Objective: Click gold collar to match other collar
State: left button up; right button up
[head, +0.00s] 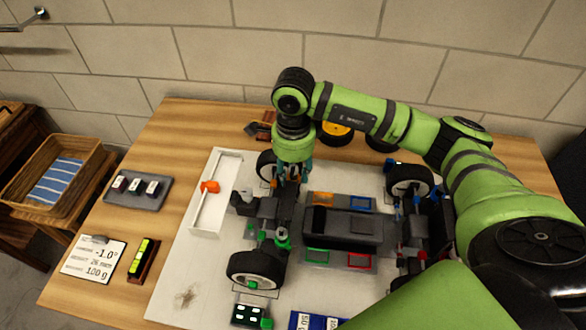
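The RC racecar (345,226) lies on a white mat on the wooden table, with its front axle at the left. My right gripper (291,180) points straight down over the upper front suspension, beside the upper front wheel (266,165). Its fingers are small and overlap the dark car parts, so I cannot tell whether they are open or hold anything. The gold collar cannot be made out; the gripper covers that area. A green part (282,241) shows at the lower front suspension, near the lower front wheel (255,269). My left gripper is not in view.
A white tray (228,178) with an orange-handled tool (209,187) stands left of the car. A yellow-and-black round object (336,132) sits behind the car.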

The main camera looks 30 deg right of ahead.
jog(key=shift+o, duration=0.2)
jog(key=shift+s, duration=0.35)
jog(key=shift+w, duration=0.15)
jog(key=shift+r, duration=0.35)
notch_tip(320, 180, up, 11)
jog(key=shift+r, duration=0.15)
jog(key=shift+a, duration=0.15)
